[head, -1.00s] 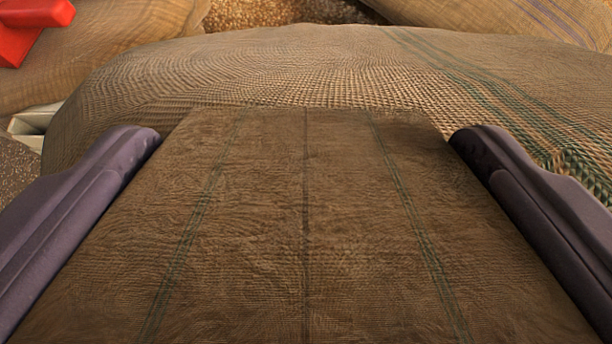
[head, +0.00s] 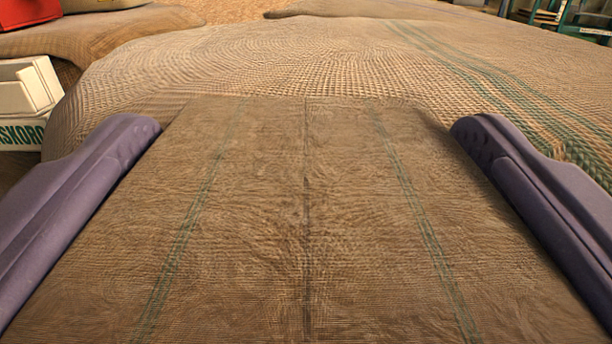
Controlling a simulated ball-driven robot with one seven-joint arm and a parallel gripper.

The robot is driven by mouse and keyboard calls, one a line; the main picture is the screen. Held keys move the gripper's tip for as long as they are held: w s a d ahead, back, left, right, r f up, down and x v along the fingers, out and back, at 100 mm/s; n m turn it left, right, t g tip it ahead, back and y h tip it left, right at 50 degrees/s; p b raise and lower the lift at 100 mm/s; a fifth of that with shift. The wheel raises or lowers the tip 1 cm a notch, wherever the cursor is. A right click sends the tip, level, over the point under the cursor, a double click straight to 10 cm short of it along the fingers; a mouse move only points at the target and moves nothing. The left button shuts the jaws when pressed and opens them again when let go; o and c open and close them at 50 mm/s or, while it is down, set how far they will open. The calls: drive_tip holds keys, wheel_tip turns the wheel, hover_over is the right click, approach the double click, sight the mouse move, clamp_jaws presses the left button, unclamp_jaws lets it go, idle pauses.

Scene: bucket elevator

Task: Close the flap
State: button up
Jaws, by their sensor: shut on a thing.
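My gripper (head: 305,122) has two purple fingers, one along each side of the picture. It is shut on a brown burlap sack (head: 306,225) with two green stripes and a dark middle seam. The held sack fills the lower middle of the view, and its near end runs out of the frame. Beyond it lies a larger burlap sack (head: 290,65) with green stripes at its right. I cannot tell whether the two sacks touch. I cannot make out a flap or a bucket elevator in this view.
A white box (head: 28,88) with green lettering stands at the left edge. A red object (head: 28,12) rests on another sack (head: 110,30) at the upper left. Grain (head: 230,10) shows at the top. A green frame (head: 585,18) stands at the upper right.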

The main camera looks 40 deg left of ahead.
drive_tip(key=shift+f, duration=0.15)
drive_tip(key=o, duration=1.2)
drive_tip(key=shift+p+v, duration=0.85)
drive_tip(key=shift+v, duration=3.1)
